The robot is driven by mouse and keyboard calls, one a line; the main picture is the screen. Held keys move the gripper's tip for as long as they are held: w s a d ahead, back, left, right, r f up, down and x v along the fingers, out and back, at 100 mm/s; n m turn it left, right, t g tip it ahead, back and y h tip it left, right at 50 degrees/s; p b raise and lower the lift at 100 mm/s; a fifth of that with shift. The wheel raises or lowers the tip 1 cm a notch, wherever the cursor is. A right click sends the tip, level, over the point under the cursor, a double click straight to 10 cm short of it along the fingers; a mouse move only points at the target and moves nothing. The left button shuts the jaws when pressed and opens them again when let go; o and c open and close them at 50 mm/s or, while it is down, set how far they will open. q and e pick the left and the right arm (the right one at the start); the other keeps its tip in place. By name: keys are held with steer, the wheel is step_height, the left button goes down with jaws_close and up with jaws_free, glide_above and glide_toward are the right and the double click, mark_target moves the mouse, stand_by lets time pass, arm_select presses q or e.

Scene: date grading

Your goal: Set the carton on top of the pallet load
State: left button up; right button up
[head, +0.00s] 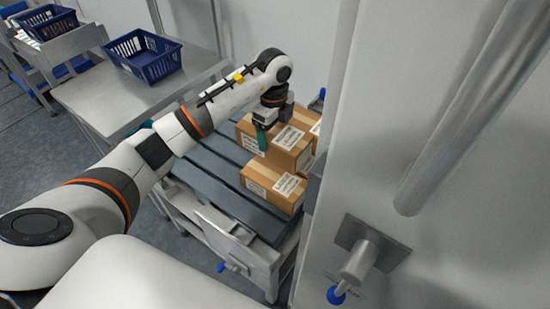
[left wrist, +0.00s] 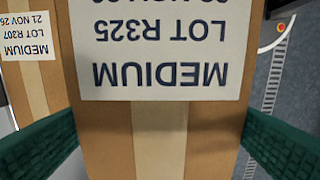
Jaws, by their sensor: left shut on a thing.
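My left gripper (head: 267,130) is shut on a brown carton (head: 290,151), with one green finger showing against its side. In the left wrist view the carton (left wrist: 160,135) fills the space between both green fingers, and its white label reads MEDIUM, LOT R325 upside down. The pallet load has a lower carton (head: 265,174) at the front and more carton partly hidden behind the held one. They are on the grey slatted pallet (head: 205,167). I cannot tell whether the held carton touches the load. Another carton (left wrist: 28,75), LOT R307, shows at left in the wrist view. My right gripper is out of view.
A white wall or cabinet edge (head: 325,170) stands close to the right of the load. A steel table (head: 100,97) with a blue basket (head: 145,57) is at the back left. The pallet's left slats are bare.

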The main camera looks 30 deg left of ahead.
mark_target(273, 131)
arm_select(q)
step_height(273, 131, down, 7)
steer(key=shift+f, duration=0.55)
steer(key=shift+f, duration=0.1)
steer(key=o, duration=1.3)
steer(key=shift+r, duration=0.2)
step_height(273, 131, up, 12)
steer(key=shift+f, duration=0.1)
steer(key=shift+s+f, duration=0.1)
steer(key=shift+s, duration=0.05)
